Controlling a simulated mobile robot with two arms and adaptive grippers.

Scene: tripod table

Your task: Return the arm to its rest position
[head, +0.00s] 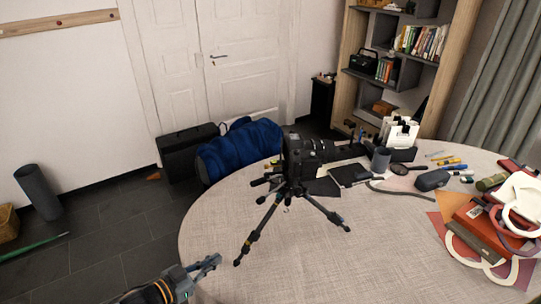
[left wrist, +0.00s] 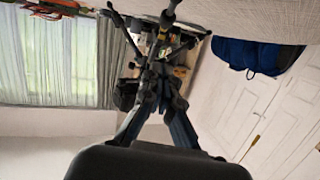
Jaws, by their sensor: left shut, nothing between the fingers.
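My left gripper (head: 212,262) is at the lower left in the head view, beside the table's near left edge. Its fingers are closed together with nothing between them. In the left wrist view, which is upside down, the fingers (left wrist: 160,80) converge in the middle. A black tripod with a camera (head: 300,160) stands upright on the round table (head: 290,265), to the right of and beyond my left gripper, apart from it in the head view. Parts of the tripod (left wrist: 165,18) show beyond the fingers in the wrist view. My right gripper is not in view.
A blue bag (head: 238,150) is behind the table. The near middle of the tabletop is clear. Dark floor lies to the left.

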